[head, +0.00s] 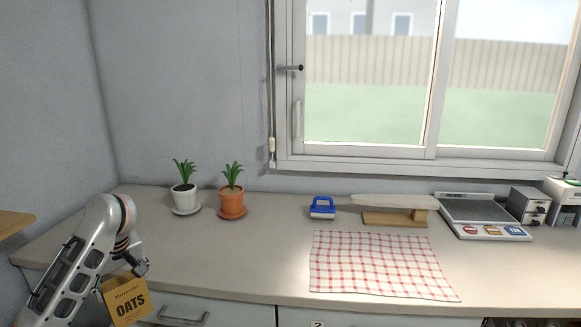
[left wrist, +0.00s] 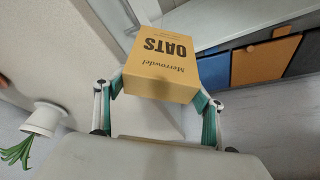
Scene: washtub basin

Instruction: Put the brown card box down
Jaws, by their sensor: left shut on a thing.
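The brown card box (head: 126,300), printed "OATS", is in the lower left of the head view, in front of the counter's front edge. My left gripper (head: 138,268) is shut on it and holds it from above. In the left wrist view the box (left wrist: 163,58) sits between the two fingers of the gripper (left wrist: 160,88), with its lettering upside down. The box's lower end is cut off by the head view's bottom edge or close to it. My right gripper is not in view.
The counter (head: 190,250) has free room at its left and middle. A white-potted plant (head: 184,195) and an orange-potted plant (head: 232,202) stand at the back. A checked cloth (head: 375,265), blue brush (head: 322,208) and small ironing board (head: 395,210) lie further right.

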